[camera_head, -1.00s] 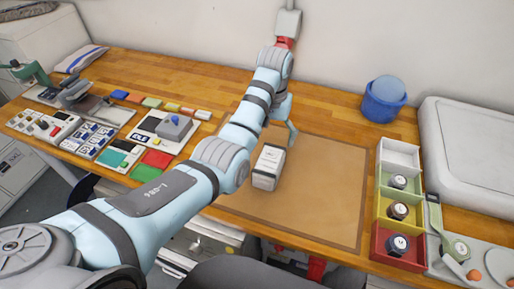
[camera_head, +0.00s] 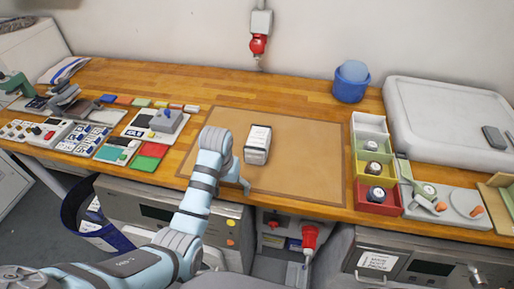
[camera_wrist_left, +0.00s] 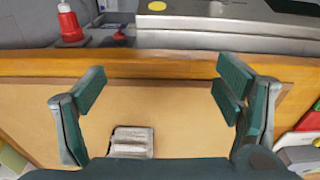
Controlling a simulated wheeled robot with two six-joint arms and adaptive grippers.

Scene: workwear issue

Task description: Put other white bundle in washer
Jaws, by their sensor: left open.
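My left gripper (camera_head: 243,184) is over the near part of the mat, apart from the bundle. In the wrist view its two fingers (camera_wrist_left: 165,88) are spread wide with nothing between the tips. Two grey machines, a left one (camera_head: 150,211) and a right one (camera_head: 400,265), stand under the bench. I cannot tell which is the washer. My right gripper is out of view.
Stacked coloured bins (camera_head: 375,195) stand right of the mat, with a blue tub (camera_head: 350,88) behind. Control panels and coloured tiles (camera_head: 150,150) fill the left.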

